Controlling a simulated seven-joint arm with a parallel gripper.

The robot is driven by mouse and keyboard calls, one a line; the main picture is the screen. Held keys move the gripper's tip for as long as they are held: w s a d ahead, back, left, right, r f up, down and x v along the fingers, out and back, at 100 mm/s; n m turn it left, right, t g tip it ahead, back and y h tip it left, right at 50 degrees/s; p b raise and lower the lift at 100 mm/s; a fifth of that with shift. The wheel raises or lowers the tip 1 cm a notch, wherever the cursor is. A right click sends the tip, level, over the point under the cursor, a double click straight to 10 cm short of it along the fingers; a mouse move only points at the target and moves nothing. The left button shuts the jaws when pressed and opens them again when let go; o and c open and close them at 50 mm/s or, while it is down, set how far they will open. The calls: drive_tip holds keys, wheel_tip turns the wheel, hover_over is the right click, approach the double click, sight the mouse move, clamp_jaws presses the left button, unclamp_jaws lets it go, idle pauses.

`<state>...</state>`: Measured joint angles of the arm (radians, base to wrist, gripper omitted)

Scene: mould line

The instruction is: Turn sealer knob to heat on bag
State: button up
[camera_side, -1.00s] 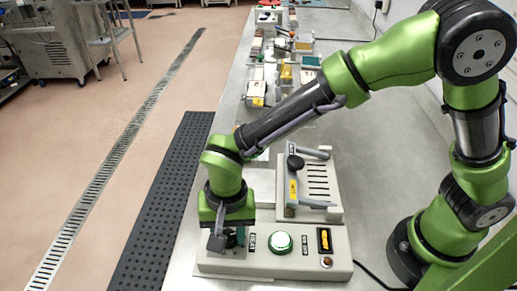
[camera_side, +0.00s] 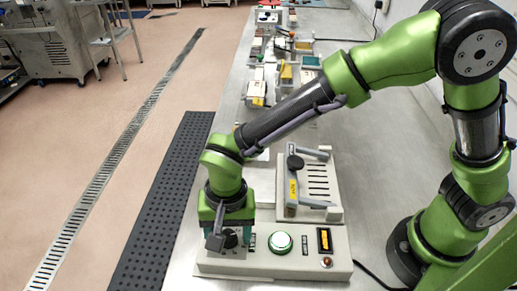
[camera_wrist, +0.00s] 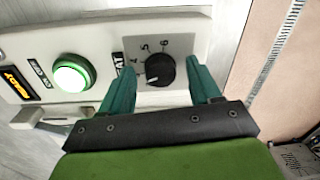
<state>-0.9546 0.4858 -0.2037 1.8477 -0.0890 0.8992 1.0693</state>
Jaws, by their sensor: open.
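The sealer (camera_side: 210,262) is a pale grey box at the front of the steel bench. Its black heat knob (camera_wrist: 159,70) shows in the wrist view, with numbers around it and a white mark pointing left. In the side view the knob (camera_side: 229,239) is at the panel's left end, partly hidden under my gripper. My gripper (camera_wrist: 164,78) is open, with its two green fingers on either side of the knob and a gap visible at each side. Whether the fingers touch it cannot be told. No bag can be made out.
A lit green button (camera_side: 281,243) and an amber-lit switch (camera_side: 324,240) sit right of the knob. Several small boxes and tools lie farther back along the bench (camera_side: 350,200).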

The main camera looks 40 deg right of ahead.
sight(232, 235)
wheel_tip(232, 235, up, 17)
drive_tip(key=shift+s+d, duration=0.25)
drive_tip(key=shift+d, duration=0.1)
drive_tip(key=shift+f, duration=0.1)
drive_tip(key=s+d+r+n+t, duration=0.1)
drive_tip(key=s+d+t, duration=0.1)
drive_tip(key=d, duration=1.1)
drive_tip(key=s+d+r+n+t+y, duration=0.1)
drive_tip(key=s+d+n+t, duration=0.1)
drive_tip(key=d, duration=1.1)
drive_tip(key=s+t, duration=0.1)
drive_tip(key=t, duration=0.1)
drive_tip(key=shift+s+t+y, duration=0.25)
drive_tip(key=shift+t+y, duration=0.05)
drive_tip(key=shift+t, duration=0.1)
